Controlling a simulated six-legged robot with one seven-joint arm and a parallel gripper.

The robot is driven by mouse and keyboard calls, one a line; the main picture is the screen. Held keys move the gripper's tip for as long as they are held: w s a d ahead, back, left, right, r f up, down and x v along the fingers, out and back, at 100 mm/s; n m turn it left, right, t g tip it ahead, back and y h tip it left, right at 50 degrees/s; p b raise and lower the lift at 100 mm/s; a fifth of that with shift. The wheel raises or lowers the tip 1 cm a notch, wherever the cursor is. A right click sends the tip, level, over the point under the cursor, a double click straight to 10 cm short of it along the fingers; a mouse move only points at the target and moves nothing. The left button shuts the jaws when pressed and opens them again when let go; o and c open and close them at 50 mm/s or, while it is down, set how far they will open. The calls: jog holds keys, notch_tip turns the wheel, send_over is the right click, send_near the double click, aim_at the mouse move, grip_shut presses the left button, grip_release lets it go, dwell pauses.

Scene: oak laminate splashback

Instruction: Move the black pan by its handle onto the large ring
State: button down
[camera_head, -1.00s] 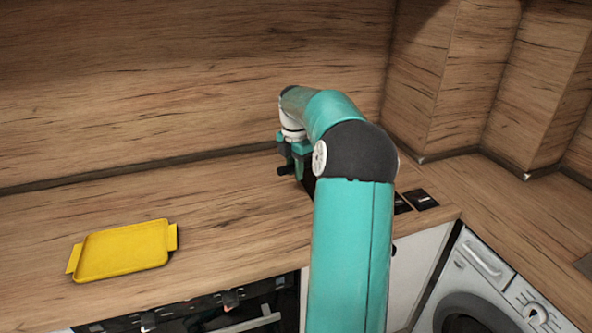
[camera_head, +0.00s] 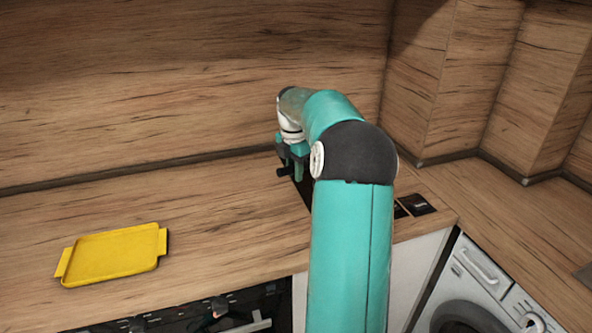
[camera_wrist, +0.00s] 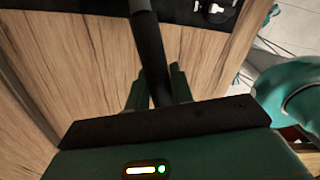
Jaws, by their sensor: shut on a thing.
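In the wrist view the black pan's handle (camera_wrist: 149,45) runs up from between the two green fingers of my gripper (camera_wrist: 157,88), which is shut on it. The pan's body is not clearly visible in the wrist view. In the head view my gripper (camera_head: 291,168) is low over the back of the counter, partly hidden by my arm. The pan is mostly hidden behind my arm there. A dark hob surface (camera_head: 416,204) shows just right of my arm; the large ring cannot be made out.
A yellow tray (camera_head: 112,255) with two side handles lies on the left of the wooden counter (camera_head: 205,215). The wooden splashback (camera_head: 200,80) rises behind. A washing machine (camera_head: 475,285) stands at the lower right. The counter between tray and arm is clear.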

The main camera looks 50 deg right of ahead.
jog(key=shift+d+f, duration=0.1)
jog(key=shift+f, duration=4.25)
jog(key=c, duration=1.1)
grip_release()
jog(key=shift+c, duration=0.2)
jog(key=shift+f, duration=0.15)
jog(key=shift+w+a, duration=0.2)
jog(key=shift+a, duration=0.95)
jog(key=shift+w+a, duration=0.15)
jog(key=shift+a, duration=1.05)
jog(key=shift+w+a, duration=0.2)
jog(key=shift+a, duration=0.95)
notch_tip(320, 180, up, 7)
